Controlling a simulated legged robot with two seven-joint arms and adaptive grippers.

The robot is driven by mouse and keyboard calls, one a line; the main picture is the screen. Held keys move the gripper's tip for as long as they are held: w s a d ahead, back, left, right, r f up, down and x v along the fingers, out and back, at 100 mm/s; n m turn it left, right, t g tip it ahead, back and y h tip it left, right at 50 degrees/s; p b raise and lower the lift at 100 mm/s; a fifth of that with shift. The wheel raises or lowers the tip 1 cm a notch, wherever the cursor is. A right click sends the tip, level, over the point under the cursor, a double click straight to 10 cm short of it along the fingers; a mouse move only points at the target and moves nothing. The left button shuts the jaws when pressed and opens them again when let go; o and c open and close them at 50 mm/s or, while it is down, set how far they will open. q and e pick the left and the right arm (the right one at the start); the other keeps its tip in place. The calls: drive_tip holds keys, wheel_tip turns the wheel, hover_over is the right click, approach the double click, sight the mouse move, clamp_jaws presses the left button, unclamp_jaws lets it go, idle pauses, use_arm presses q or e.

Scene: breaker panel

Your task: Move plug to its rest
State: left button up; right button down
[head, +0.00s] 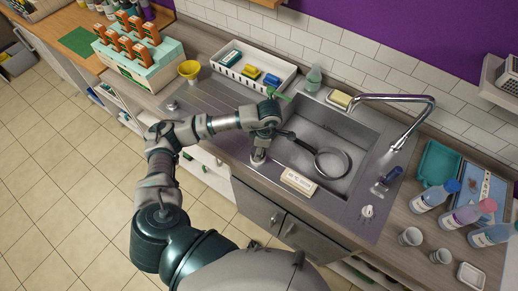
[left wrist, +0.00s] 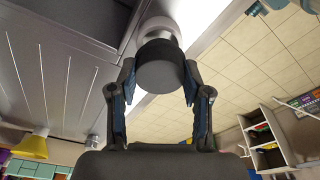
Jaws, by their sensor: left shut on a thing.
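My left gripper (head: 261,145) points down at the front left edge of the sink. In the left wrist view its two fingers (left wrist: 161,88) are closed on the sides of a dark round piece (left wrist: 162,66), with a pale, shiny part beyond it. I take this to be the plug; its pale lower part (head: 258,157) shows below the gripper in the head view. Whether it touches the counter is unclear. A small silver fitting (head: 171,105) stands on the left end of the drainboard. I cannot tell which thing is the plug's rest. My right gripper is out of view.
The sink basin (head: 338,130) holds a round pan (head: 331,162). A pale labelled block (head: 298,182) lies on the front rim, right of the gripper. A white tray (head: 232,78), yellow funnel (head: 189,69) and tall faucet (head: 405,98) stand around. The drainboard is mostly clear.

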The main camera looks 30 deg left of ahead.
use_arm(q)
drive_tip(key=shift+f+b, duration=1.2)
drive_tip(key=shift+f, duration=0.25)
drive_tip(key=o, duration=1.3)
drive_tip(key=shift+c, duration=0.2)
drive_tip(key=shift+r, duration=0.2)
drive_tip(key=r, duration=0.3)
drive_tip(key=d+r, duration=0.1)
drive_tip(key=r, duration=0.3)
drive_tip(key=w+r, duration=0.1)
drive_tip(key=r, duration=0.3)
drive_tip(key=shift+d+r, duration=0.25)
drive_tip(key=shift+s+f, duration=0.1)
